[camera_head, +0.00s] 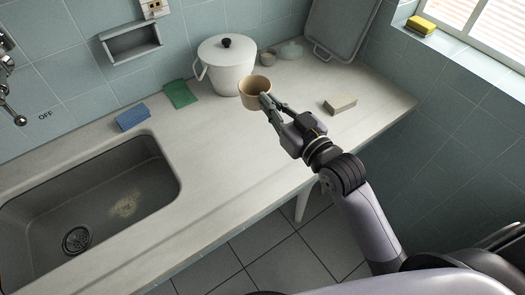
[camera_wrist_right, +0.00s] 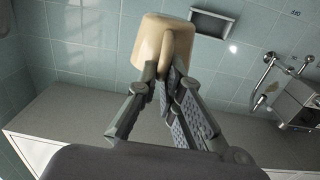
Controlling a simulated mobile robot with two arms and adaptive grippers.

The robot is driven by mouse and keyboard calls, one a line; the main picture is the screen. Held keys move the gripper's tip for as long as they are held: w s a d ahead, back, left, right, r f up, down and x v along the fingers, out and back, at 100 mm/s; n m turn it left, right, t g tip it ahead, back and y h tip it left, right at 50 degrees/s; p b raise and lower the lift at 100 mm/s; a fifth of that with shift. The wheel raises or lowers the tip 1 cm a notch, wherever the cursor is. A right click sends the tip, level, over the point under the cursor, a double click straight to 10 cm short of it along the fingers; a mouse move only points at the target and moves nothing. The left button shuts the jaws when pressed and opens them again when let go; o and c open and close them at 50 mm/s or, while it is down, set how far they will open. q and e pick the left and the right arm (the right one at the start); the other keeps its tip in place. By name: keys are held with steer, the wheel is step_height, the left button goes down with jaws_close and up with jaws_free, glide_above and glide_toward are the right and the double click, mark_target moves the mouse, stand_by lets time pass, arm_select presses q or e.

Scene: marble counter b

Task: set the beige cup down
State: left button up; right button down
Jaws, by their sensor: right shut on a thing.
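The beige cup (camera_head: 254,91) is held by my right gripper (camera_head: 268,104) in the head view, over the counter in front of the white pot. The cup's open mouth faces up towards the head camera. In the right wrist view the cup (camera_wrist_right: 150,42) shows at the top, with the fingers of my right gripper (camera_wrist_right: 163,78) closed on its handle. Whether the cup's base touches the counter cannot be told. My left gripper is not in view.
A white lidded pot (camera_head: 228,68) stands just behind the cup. The sink (camera_head: 95,205), blue sponge (camera_head: 132,117) and green cloth (camera_head: 180,94) are left. The counter (camera_head: 225,165) in front is clear.

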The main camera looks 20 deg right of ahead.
step_height(320, 180, down, 16)
steer(key=shift+r+b, duration=0.2)
steer(key=shift+b, duration=0.15)
steer(key=shift+f, duration=1.65)
steer(key=shift+f+b, duration=0.2)
steer(key=shift+b, duration=0.1)
steer(key=c, duration=1.7)
jaws_free()
steer(key=shift+r, duration=0.3)
steer(key=b+v, duration=0.1)
steer(key=v, duration=1.1)
steer(key=shift+s+f, duration=0.1)
